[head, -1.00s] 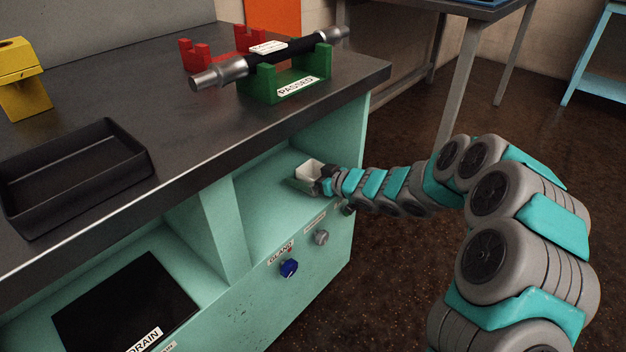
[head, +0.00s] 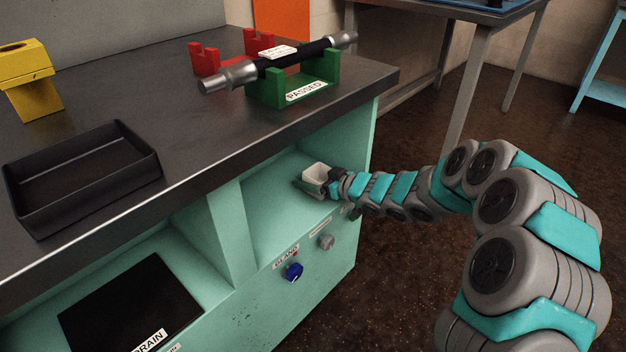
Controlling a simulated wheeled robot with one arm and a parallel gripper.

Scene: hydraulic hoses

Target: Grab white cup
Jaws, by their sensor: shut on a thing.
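The white cup (head: 315,174) is small and stands in the open right-hand compartment of the teal workbench, below the bench top. My gripper (head: 318,185) reaches in from the right and is shut on the cup. One finger shows along the cup's near left side; the far side of the grip is hidden. Whether the cup's base touches the compartment floor cannot be told.
The dark bench top (head: 215,140) overhangs the compartment, and a teal divider (head: 228,235) stands left of it. A blue knob (head: 294,272) and a grey knob (head: 325,242) stick out below. A black tray (head: 85,175) and a hose on a green stand (head: 300,90) are on top.

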